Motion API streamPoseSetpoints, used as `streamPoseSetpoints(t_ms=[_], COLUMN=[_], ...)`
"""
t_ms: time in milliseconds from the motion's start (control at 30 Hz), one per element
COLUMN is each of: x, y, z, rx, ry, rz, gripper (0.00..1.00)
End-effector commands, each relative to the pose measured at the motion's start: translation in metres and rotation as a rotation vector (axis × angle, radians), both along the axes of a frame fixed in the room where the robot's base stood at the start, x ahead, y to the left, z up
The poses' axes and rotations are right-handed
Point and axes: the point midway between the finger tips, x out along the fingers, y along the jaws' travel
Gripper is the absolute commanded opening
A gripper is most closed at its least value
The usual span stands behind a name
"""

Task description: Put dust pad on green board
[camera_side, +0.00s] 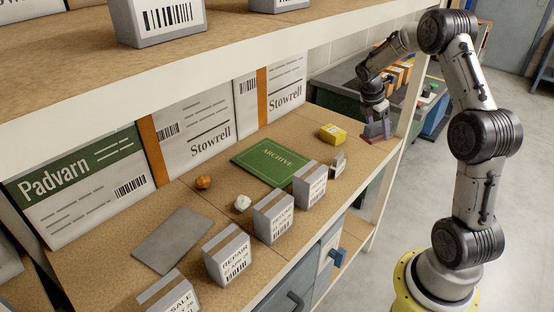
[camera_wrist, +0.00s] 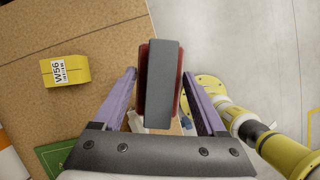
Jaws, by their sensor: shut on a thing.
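The dust pad, a dark grey and red block (camera_wrist: 160,85), is between the purple fingers of my gripper (camera_wrist: 160,78) in the wrist view. My gripper (camera_side: 376,128) is shut on it at the right end of the shelf in the side view, where the pad shows only as a small reddish patch. I cannot tell whether the pad touches the shelf. The green board (camera_side: 268,170), marked ARCHIVE, lies flat on the shelf, left of my gripper. Its corner shows at the lower left of the wrist view (camera_wrist: 52,155). No object shows on the board.
A yellow box (camera_side: 333,133) stands between the board and my gripper, also in the wrist view (camera_wrist: 65,71). A small grey item (camera_side: 338,163) and several grey boxes (camera_side: 273,216) line the front edge. Orange and white lumps (camera_side: 203,182) lie left of the board. An upper shelf (camera_side: 200,55) overhangs.

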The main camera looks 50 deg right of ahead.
Motion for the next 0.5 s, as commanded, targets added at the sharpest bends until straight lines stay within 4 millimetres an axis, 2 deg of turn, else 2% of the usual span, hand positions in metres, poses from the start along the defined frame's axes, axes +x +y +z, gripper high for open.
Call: streamPoseSetpoints(t_ms=[33, 267, 367, 500], x=[0.009, 0.039, 0.055, 0.078], y=[0.007, 0.048, 0.076, 0.124], z=[-0.001, -0.004, -0.003, -0.001], rx=[-0.001, 0.000, 0.000, 0.001], ry=[0.000, -0.002, -0.001, -0.002], rz=[-0.078, -0.442, -0.558, -0.653], gripper=[0.18, 0.18, 0.18, 0.18])
